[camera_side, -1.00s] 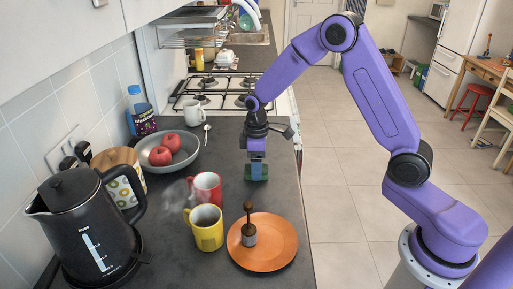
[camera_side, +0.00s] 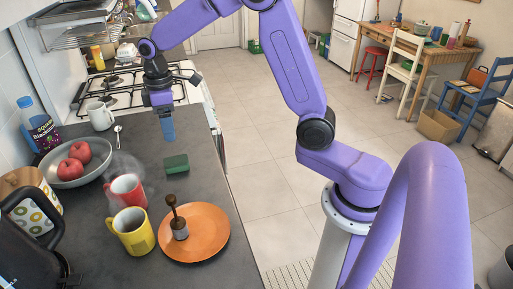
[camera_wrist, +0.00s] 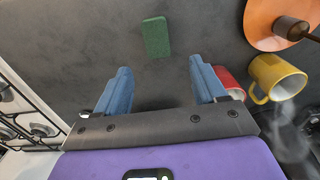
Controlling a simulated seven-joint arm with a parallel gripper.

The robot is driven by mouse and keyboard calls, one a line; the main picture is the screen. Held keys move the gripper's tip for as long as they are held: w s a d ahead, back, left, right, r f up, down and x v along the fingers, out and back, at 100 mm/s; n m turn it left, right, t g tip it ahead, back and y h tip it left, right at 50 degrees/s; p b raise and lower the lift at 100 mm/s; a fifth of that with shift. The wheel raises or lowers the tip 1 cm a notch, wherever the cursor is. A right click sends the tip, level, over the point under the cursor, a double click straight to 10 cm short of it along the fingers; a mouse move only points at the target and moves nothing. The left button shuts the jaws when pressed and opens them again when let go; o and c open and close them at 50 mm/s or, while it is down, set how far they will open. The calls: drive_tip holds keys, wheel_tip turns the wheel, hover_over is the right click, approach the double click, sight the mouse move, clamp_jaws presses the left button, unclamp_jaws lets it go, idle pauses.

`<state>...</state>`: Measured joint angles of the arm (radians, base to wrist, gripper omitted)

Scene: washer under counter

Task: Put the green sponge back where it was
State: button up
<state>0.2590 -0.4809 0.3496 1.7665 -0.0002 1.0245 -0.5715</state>
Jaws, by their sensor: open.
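The green sponge (camera_side: 176,163) lies flat on the dark counter (camera_side: 200,185), behind the orange plate. It also shows in the wrist view (camera_wrist: 156,37), ahead of the fingers and apart from them. My gripper (camera_side: 168,130) is above the counter, a little behind the sponge, with blue fingers pointing down. In the wrist view my gripper (camera_wrist: 160,88) has its two fingers spread wide, with nothing between them.
The orange plate (camera_side: 212,222) holds a wooden-handled tamper (camera_side: 178,222). A yellow mug (camera_side: 133,232) and a red mug (camera_side: 126,190) stand left of it. A bowl with red apples (camera_side: 80,178), a white mug (camera_side: 100,116) and the stove (camera_side: 125,85) are further off.

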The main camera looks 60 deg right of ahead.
drive_tip(key=s+a+r+n, duration=0.1)
drive_tip(key=s+a, duration=0.1)
drive_tip(key=s, duration=0.7)
drive_tip(key=s+a+r+n, duration=0.1)
drive_tip(key=s+a, duration=0.2)
drive_tip(key=s, duration=0.5)
drive_tip(key=s+d+f, duration=0.1)
drive_tip(key=s+d, duration=0.1)
drive_tip(key=s, duration=0.5)
drive_tip(key=s+d+f+n, duration=0.1)
drive_tip(key=s+d, duration=0.1)
drive_tip(key=s, duration=0.6)
drive_tip(key=shift+s+d+n, duration=0.2)
drive_tip(key=shift+s+n, duration=0.1)
drive_tip(key=shift+r, duration=0.1)
